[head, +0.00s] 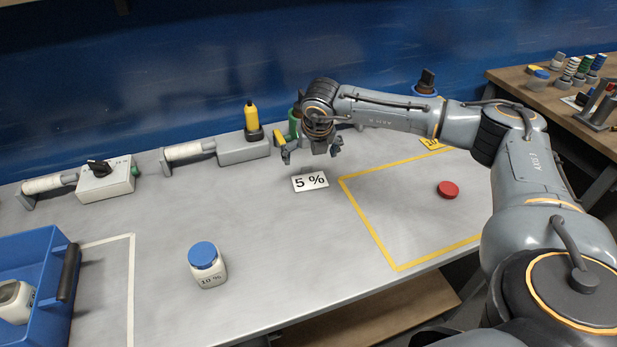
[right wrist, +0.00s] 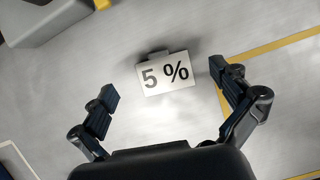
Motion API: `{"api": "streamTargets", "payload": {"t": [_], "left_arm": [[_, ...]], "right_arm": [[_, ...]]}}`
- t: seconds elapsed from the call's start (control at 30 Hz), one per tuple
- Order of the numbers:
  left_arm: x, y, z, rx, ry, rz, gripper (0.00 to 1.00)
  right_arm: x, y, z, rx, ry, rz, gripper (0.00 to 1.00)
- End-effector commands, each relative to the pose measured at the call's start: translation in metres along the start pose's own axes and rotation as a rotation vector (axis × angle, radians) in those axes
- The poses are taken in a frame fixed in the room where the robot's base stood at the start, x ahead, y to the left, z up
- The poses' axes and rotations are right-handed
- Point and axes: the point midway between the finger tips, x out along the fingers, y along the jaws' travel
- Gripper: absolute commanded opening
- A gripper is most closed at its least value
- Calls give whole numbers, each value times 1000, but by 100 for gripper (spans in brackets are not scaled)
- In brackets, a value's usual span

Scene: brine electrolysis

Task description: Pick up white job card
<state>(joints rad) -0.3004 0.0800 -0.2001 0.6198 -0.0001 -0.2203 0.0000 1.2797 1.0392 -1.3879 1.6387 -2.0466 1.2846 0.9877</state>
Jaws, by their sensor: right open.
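The white job card (head: 310,181) reads "5 %" and lies on the grey bench, just left of the yellow-taped area. It also shows in the right wrist view (right wrist: 167,87), ahead of my fingers, with a small tab at its back edge. My right gripper (head: 312,152) is open and empty above the bench, slightly behind the card in the head view. In the right wrist view its two fingers (right wrist: 170,98) are spread to either side of the card and do not visibly touch it. My left gripper is not in view.
A blue-lidded jar marked "10 %" (head: 207,265) stands front left of the card. A blue crate (head: 48,278) is at the far left. A red cap (head: 447,189) lies inside the yellow tape (head: 372,222).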

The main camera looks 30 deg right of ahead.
Motion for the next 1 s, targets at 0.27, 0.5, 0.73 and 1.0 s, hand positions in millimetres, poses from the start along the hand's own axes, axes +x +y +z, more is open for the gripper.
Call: {"api": "streamTargets", "payload": {"t": [0.27,0.5,0.73,1.0], "left_arm": [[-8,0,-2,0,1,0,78],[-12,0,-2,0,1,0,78],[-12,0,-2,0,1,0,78],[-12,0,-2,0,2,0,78]], "right_arm": [[23,1,-2,-2,2,-1,100],[55,2,-4,-1,1,0,100],[59,2,-4,-1,-1,1,100],[59,2,-4,-1,0,1,55]]}}
